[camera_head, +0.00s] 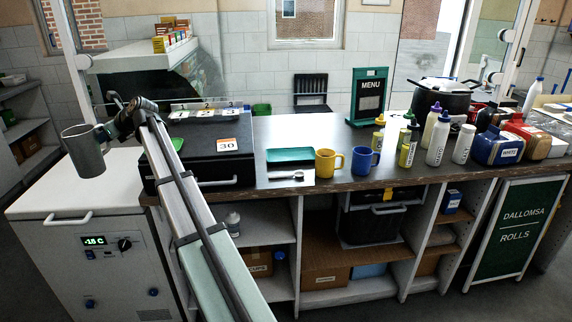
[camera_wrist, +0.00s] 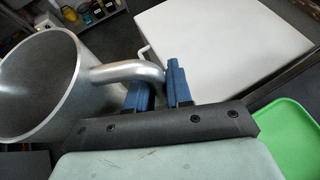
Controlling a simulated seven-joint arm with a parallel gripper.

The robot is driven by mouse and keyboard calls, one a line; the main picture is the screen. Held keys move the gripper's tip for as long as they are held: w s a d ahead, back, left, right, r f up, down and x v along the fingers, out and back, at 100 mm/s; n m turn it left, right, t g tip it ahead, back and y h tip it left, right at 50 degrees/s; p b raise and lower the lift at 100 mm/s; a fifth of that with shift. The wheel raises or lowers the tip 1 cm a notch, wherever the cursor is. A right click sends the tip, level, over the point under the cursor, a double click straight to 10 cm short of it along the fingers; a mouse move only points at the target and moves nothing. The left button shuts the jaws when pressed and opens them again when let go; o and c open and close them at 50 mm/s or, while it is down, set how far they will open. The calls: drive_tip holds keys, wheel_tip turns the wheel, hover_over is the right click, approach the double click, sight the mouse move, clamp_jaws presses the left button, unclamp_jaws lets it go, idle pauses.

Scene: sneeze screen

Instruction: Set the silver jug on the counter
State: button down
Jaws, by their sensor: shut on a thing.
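The silver jug (camera_head: 84,152) is a grey metal vessel at the far left of the head view, held in the air above the white chest unit. In the wrist view the jug (camera_wrist: 40,85) fills the left side, its open mouth showing an empty-looking inside. My gripper (camera_head: 106,131) is at the jug's right side. Its blue fingers (camera_wrist: 160,88) are closed around the jug's curved handle (camera_wrist: 128,72). The counter (camera_head: 300,133) is a dark top to the right of the jug, with a clear strip at its back middle.
A white chest lid (camera_head: 50,196) lies below the jug. A black case (camera_head: 212,150) with a "30" card stands on the counter's left. A teal tray (camera_head: 290,155), yellow mug (camera_head: 326,164), blue mug (camera_head: 364,160), menu stand (camera_head: 369,95) and several bottles occupy the counter. A clear screen rises behind.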

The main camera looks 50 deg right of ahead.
drive_tip(key=w+d+r+m+h, duration=0.1)
drive_tip(key=d+r+m+h, duration=0.1)
drive_tip(key=d+r, duration=0.65)
drive_tip(key=s+d+r+m+t+h, duration=0.15)
drive_tip(key=s+d+r, duration=0.25)
drive_tip(key=d, duration=1.1)
drive_tip(key=s+d+r+m+g+h, duration=0.1)
drive_tip(key=s+d+r+m+h, duration=0.2)
drive_tip(key=d, duration=1.2)
drive_tip(key=s+d+f+m+h, duration=0.1)
drive_tip(key=s+d+f, duration=0.4)
drive_tip(key=s+d, duration=0.55)
drive_tip(key=s+d+f, duration=0.6)
drive_tip(key=s+d, duration=0.1)
drive_tip(key=d, duration=0.7)
drive_tip(key=s+d+f+m+h, duration=0.1)
drive_tip(key=s+d+f, duration=0.4)
drive_tip(key=s+d, duration=0.55)
drive_tip(key=s+d+f, duration=0.7)
drive_tip(key=s+d, duration=0.3)
drive_tip(key=s, duration=0.1)
drive_tip(key=shift+m+h, duration=0.35)
drive_tip(key=shift+h, duration=0.1)
drive_tip(key=shift+w+f, duration=0.1)
drive_tip(key=shift+f, duration=4.2)
drive_tip(key=shift+f, duration=0.15)
